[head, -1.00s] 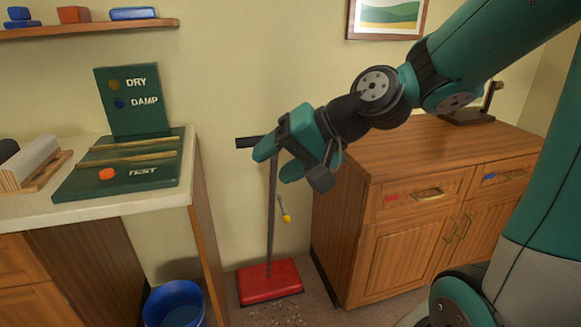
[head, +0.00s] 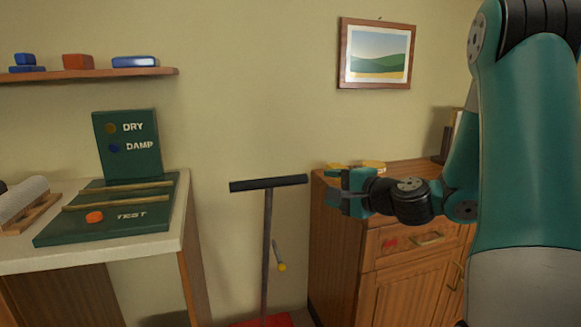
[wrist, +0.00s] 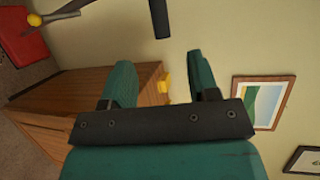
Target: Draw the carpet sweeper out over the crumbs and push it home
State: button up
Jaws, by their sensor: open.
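The carpet sweeper stands upright by the wall, with a dark crossbar handle (head: 268,184), a thin grey pole and a red head (head: 262,321) cut off at the bottom of the head view. My gripper (head: 335,190) is open and empty, to the right of the handle and apart from it. In the wrist view, my gripper's fingers (wrist: 162,75) are spread, with the handle end (wrist: 160,18) beyond them at the top. The red sweeper head (wrist: 20,35) shows at the upper left there. The crumbs are out of view now.
A wooden cabinet (head: 385,280) stands right of the sweeper, close under my gripper, with small yellow items (head: 372,166) on top. A counter (head: 95,250) with a green test board (head: 120,208) is at left. A yellow-tipped tool (head: 280,258) hangs near the pole.

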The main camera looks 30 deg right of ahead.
aim_at(295, 180)
jog(key=p+x, duration=1.3)
jog(key=x, duration=0.1)
jog(key=shift+r, duration=0.1)
jog(key=shift+w, duration=0.35)
jog(key=shift+c, duration=0.3)
grip_shut()
jog(key=shift+a, duration=0.25)
